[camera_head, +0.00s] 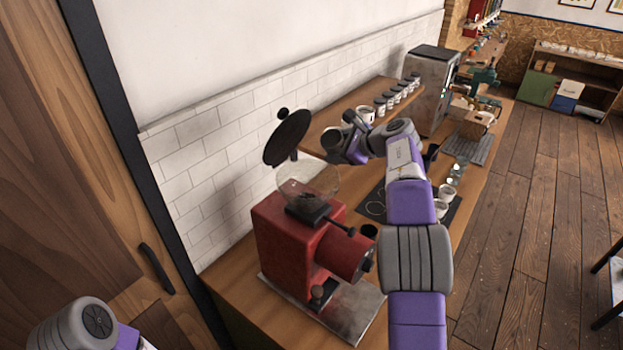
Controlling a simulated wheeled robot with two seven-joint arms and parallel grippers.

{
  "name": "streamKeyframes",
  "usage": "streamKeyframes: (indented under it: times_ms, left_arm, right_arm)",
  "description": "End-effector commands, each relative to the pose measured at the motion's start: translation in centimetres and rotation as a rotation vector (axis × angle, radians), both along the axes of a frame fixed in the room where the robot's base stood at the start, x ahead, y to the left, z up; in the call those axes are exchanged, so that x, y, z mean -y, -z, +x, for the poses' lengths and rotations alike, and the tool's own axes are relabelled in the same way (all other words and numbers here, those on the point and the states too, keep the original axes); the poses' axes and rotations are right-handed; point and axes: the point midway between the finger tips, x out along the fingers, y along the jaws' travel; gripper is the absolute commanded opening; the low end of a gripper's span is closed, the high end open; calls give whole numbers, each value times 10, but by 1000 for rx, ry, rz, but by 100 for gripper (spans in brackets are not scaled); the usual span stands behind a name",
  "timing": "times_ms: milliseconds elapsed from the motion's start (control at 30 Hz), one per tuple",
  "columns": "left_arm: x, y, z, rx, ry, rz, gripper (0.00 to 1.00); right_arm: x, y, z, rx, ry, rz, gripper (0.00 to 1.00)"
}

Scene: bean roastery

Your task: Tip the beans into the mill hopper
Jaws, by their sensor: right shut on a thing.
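The red mill (295,240) stands on the counter on a metal base plate. Its clear glass hopper (318,183) sits on top, with something dark low in it that I cannot make out. The round black lid (288,138) stands tilted up above the hopper's left side. My right gripper (348,128) is above and to the right of the hopper, partly hidden by my wrist. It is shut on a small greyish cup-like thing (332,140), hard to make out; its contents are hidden. My left gripper is out of view.
Behind my right arm are a dark mat with white cups (445,192) and a tall grey machine (432,85). A wooden door (70,180) is at left.

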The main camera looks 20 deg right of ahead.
Motion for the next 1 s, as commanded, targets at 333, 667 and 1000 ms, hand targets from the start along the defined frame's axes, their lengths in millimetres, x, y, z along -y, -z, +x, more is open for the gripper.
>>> streamKeyframes:
  times_ms: [333, 667, 1000]
  left_arm:
    - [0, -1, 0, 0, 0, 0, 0]
    - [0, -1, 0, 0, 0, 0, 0]
    - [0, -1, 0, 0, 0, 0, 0]
  right_arm:
    - [19, 6, 8, -93, 1, 224, 34]
    - [33, 13, 14, -176, 1, 431, 34]
    - [36, 15, 16, -212, -1, 515, 34]
